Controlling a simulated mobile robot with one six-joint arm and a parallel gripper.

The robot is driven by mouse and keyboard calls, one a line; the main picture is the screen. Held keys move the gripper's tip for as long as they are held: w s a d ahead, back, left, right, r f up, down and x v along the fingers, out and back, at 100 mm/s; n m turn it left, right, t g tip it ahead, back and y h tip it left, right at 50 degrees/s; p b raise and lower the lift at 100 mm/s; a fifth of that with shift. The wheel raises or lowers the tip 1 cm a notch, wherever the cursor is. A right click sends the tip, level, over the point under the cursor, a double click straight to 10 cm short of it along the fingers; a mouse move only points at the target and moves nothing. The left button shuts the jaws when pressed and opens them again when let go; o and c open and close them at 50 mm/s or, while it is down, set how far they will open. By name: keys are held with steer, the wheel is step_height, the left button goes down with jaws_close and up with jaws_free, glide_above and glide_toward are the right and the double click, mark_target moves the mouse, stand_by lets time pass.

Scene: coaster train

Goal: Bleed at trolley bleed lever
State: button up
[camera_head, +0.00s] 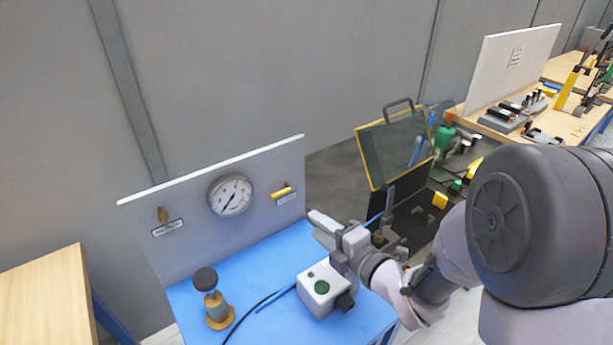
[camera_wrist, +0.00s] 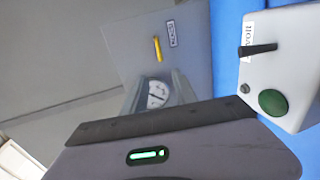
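The trolley (camera_head: 245,270) has a blue top and an upright grey panel (camera_head: 265,160). A yellow lever (camera_head: 281,192) sits above a small label on the panel's right side and also shows in the wrist view (camera_wrist: 157,48). A brass lever (camera_head: 163,214) sits above another label at the left. I cannot read the labels in the head view, so I cannot tell which lever is the bleed lever. My gripper (camera_head: 324,225) is above the trolley's right side, in front of the panel and apart from both levers.
A round gauge (camera_head: 230,195) is between the levers. A white box (camera_head: 322,288) with a green button and a black-topped brass fitting (camera_head: 210,295) stand on the blue top, with thin cables. A yellow-edged dark case (camera_head: 395,150) stands open behind the arm.

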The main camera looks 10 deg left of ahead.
mark_target(277, 196)
steer(key=b+x, duration=0.2)
steer(key=x, duration=1.4)
steer(key=shift+w+a+f, duration=0.15)
steer(key=shift+a+f, duration=0.05)
steer(key=shift+c, duration=0.2)
jaws_close()
